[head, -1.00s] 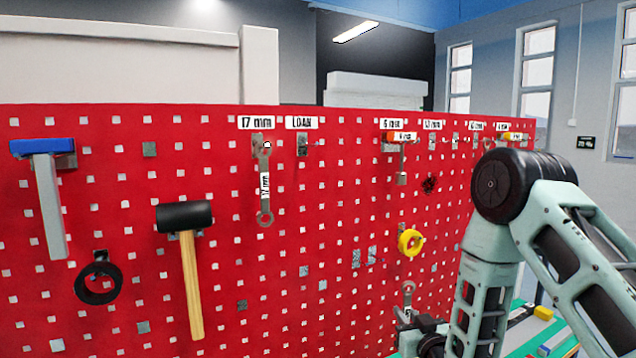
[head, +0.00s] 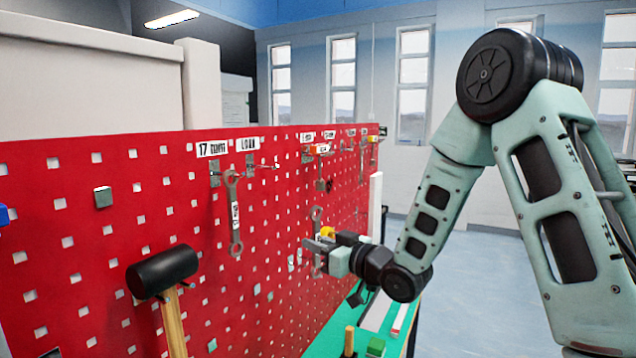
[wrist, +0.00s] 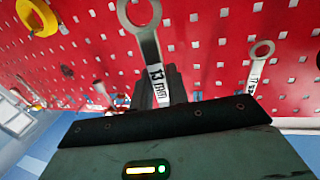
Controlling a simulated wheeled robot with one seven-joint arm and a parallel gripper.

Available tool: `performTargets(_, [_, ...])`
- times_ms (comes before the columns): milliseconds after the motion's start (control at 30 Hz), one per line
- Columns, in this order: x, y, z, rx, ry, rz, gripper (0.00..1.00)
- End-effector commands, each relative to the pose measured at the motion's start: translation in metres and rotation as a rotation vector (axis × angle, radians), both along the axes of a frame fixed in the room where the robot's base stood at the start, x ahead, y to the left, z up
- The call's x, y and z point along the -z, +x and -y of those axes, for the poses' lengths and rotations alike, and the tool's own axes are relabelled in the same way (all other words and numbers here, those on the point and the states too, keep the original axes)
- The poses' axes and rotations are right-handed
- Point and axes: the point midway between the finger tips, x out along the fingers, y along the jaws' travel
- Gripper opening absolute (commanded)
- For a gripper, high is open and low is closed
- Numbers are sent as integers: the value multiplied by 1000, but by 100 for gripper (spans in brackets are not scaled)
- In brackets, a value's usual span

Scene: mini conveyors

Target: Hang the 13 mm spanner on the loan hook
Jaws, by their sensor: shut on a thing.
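My gripper (head: 318,244) is shut on a grey spanner (head: 316,214), held upright in front of the red pegboard with its ring end up. In the wrist view its label reads 13 mm on the spanner (wrist: 149,45); the fingers (wrist: 165,88) hold it below the ring and its lower part is hidden. The loan hook (head: 262,166) sticks out beneath the LOAN label (head: 248,144), up and left of my gripper, and looks empty. The held spanner is apart from the hook.
The 17 mm spanner (head: 234,215) hangs just left of the loan hook; it also shows in the wrist view (wrist: 257,68). A black mallet (head: 163,272) hangs lower left. More small tools hang on hooks to the right. A green bench (head: 330,335) lies below.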

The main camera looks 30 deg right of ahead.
Motion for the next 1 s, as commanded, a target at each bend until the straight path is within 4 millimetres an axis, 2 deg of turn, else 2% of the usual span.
performTargets(33, [-35, -6, 0, -39, -5, 9, 0])
performTargets(100, [-60, -16, -5, -97, -3, 6, 0])
performTargets(200, [-86, -30, -10, -162, 0, 5, 0])
performTargets(300, [-100, -39, -13, -201, 3, 2, 0])
performTargets(400, [-105, -44, -15, -219, 4, 2, 0])
performTargets(833, [-104, -45, -15, -223, 2, 1, 0])
performTargets(1000, [-103, -39, -20, -224, 3, 2, 0])
